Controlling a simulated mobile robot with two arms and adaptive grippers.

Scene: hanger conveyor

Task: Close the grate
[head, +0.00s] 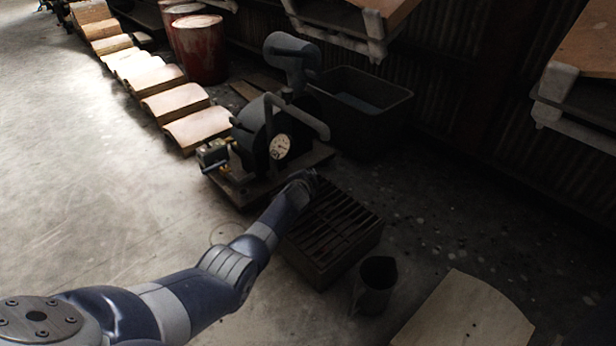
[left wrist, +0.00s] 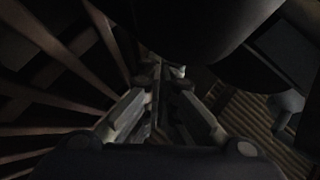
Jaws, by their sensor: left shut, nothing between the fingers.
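The grate (head: 345,217) is a set of dark, rusty parallel bars across the top of a low dark metal box (head: 325,268) on the floor. I cannot tell whether it lies fully flat. In the left wrist view the grate bars (left wrist: 62,62) fan out along the left side. My left gripper (head: 305,180) is at the far left corner of the box, close to the machine. Its fingers (left wrist: 157,118) are together with nothing between them. Whether they touch the grate is too dark to tell. My right gripper is not in view.
A dark machine with a round dial (head: 279,147) stands just behind the gripper. A black bin (head: 365,108) is behind it. A dark metal jug (head: 375,284) stands near the box's front right, and a pale board (head: 465,315) lies at the lower right. Open floor is on the left.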

